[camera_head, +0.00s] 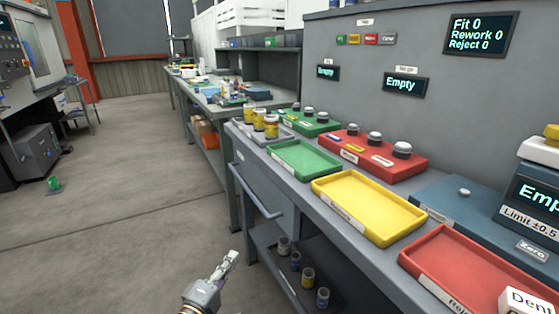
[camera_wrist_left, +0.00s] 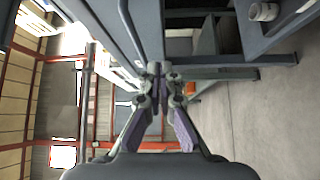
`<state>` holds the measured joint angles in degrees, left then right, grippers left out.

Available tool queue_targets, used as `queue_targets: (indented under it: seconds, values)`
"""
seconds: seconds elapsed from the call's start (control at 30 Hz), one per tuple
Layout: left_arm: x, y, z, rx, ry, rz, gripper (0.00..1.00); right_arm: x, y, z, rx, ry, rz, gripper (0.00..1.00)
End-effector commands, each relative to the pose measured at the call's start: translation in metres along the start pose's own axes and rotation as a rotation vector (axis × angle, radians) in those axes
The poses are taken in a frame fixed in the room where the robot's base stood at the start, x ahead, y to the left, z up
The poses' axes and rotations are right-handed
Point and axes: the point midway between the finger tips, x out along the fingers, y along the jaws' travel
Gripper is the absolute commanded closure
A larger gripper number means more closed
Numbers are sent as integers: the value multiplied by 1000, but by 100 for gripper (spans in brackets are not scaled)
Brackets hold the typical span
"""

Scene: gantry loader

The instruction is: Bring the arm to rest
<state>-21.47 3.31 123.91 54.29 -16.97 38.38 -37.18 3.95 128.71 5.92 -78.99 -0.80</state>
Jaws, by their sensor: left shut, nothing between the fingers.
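My left gripper (camera_head: 228,262) hangs low in front of the bench, over the open floor and left of the lower shelf in the head view. It also shows in the left wrist view (camera_wrist_left: 158,72), with its fingertips together and nothing between them. It is apart from the bench (camera_head: 262,180). My right gripper is in neither view.
Green (camera_head: 303,175), yellow (camera_head: 345,221) and red (camera_head: 437,277) trays line the bench's front. Yellow-banded jars (camera_head: 272,128) stand at its far end. Several small jars (camera_head: 308,278) stand on the lower shelf. A handle bar (camera_head: 258,192) sticks out in front.

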Motion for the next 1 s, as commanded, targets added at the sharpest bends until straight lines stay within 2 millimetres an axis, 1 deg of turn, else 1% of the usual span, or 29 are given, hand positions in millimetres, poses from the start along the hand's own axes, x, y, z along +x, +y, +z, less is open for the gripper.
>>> queue_targets:
  seconds: [0.03, 0.07, 0.1, 0.17, 0.2, 0.27, 0.3, 0.37, 0.4, 0.47, 0.5, 0.57, 0.6, 0.63, 0.7, 0.8, 0.9, 0.97, 1.0]
  values:
    - [-9, -27, 15, 121, -65, -99, 100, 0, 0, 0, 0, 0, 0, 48]
    - [-17, -46, 24, 215, -115, -170, 100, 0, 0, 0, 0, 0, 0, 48]
    - [-31, -73, 35, 341, -188, -271, 100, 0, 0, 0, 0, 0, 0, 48]
    - [-56, -113, 46, 517, -303, -418, 100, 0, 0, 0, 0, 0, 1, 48]
    - [-75, -135, 49, 614, -375, -506, 100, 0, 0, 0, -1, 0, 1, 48]
    - [-102, -163, 51, 733, -474, -624, 100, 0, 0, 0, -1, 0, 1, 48]
    - [-120, -179, 50, 800, -537, -696, 100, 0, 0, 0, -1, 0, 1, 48]
    - [-147, -198, 47, 886, -626, -794, 100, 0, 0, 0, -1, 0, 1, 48]
    - [-165, -209, 45, 935, -684, -857, 100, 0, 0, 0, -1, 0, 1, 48]
    - [-192, -222, 40, 998, -768, -946, 100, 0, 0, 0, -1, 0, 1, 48]
    - [-209, -229, 36, 1034, -824, -1003, 100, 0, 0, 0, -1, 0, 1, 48]
    - [-236, -237, 30, 1081, -909, -1089, 100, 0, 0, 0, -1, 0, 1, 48]
    - [-253, -240, 26, 1108, -964, -1144, 100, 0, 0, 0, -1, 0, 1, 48]
    - [-248, -234, 24, 1101, -952, -1142, 100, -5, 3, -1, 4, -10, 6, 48]
    - [-248, -242, 20, 1094, -947, -1155, 100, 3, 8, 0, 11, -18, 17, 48]
    - [-253, -256, 15, 1089, -941, -1176, 100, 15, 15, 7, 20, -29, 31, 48]
    - [-264, -268, 10, 1088, -937, -1199, 100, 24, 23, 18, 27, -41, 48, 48]
    - [-275, -274, 7, 1087, -936, -1215, 100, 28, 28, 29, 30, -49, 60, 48]
    - [-284, -277, 5, 1087, -936, -1226, 100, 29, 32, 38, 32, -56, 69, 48]
